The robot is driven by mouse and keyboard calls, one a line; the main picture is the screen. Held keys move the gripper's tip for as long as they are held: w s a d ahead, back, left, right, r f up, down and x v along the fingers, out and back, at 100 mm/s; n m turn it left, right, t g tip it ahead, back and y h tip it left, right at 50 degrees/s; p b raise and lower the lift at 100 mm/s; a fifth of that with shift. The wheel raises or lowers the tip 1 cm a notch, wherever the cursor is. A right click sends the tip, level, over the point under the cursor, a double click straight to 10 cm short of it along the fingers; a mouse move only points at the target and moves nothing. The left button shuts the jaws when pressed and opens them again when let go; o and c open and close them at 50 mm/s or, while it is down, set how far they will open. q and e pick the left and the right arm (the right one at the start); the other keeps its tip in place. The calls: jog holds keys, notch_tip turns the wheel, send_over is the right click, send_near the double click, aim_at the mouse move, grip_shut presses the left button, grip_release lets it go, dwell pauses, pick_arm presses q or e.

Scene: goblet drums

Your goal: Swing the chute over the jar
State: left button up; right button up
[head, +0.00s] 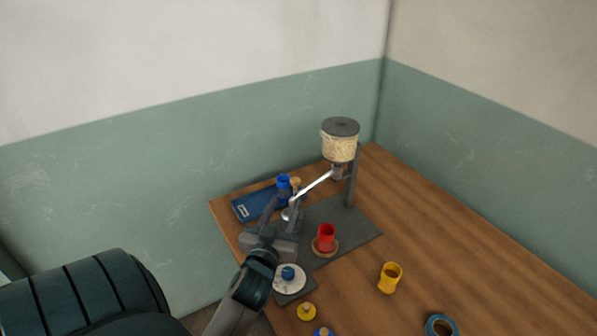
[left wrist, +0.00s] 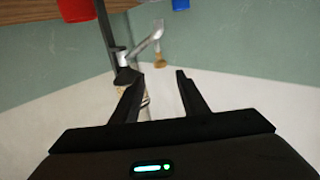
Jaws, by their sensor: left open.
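The silver chute (head: 316,184) slopes down to the left from under the grain-filled hopper (head: 339,146). A tan knob (head: 296,182) stands up near its low end; the knob (left wrist: 159,62) and chute (left wrist: 147,45) also show in the left wrist view. A red cup-like vessel (head: 326,236), likely the jar, stands upright on a round coaster, to the right of and nearer than the chute's low end. My left gripper (head: 283,215) is open around nothing, close to the chute's low end. The knob lies beyond its fingertips (left wrist: 160,78). My right gripper is not seen.
A blue vessel (head: 284,184) and blue tray (head: 252,205) are behind my gripper. The post (head: 353,180) stands on a grey mat (head: 350,224). A yellow vessel (head: 389,278) and blue ring (head: 440,326) stand nearer. The table's right side is clear.

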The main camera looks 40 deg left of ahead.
aim_at(296, 178)
pick_arm(q)
jog(key=p+x, duration=0.3)
jog(key=x, duration=1.2)
jog(key=shift+p, duration=0.4)
grip_shut()
